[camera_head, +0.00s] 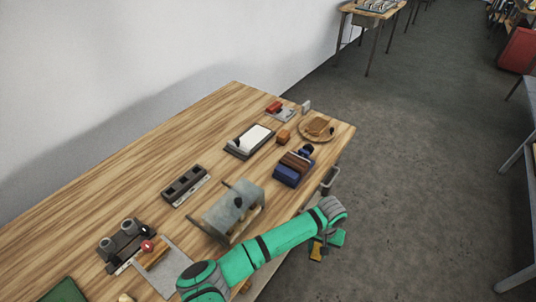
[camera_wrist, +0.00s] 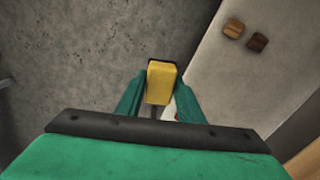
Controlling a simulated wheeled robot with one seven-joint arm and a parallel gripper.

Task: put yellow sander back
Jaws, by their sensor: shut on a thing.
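My gripper (camera_head: 326,244) is shut on a yellow block-shaped piece, the yellow sander (camera_head: 316,252). It hangs beyond the table's right edge, over the grey floor. In the wrist view the yellow sander (camera_wrist: 160,82) sits between the two green fingers of my gripper (camera_wrist: 158,98). Its lower part is hidden by the fingers and wrist. A dark rack with several slots (camera_head: 185,186) stands on the wooden table (camera_head: 130,168). No yellow piece shows in it.
A grey-covered stand (camera_head: 234,208) and a blue and brown stack (camera_head: 293,169) stand near the table's right edge. A pale surface (camera_wrist: 235,75) with two small brown blocks (camera_wrist: 245,34) shows below my gripper.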

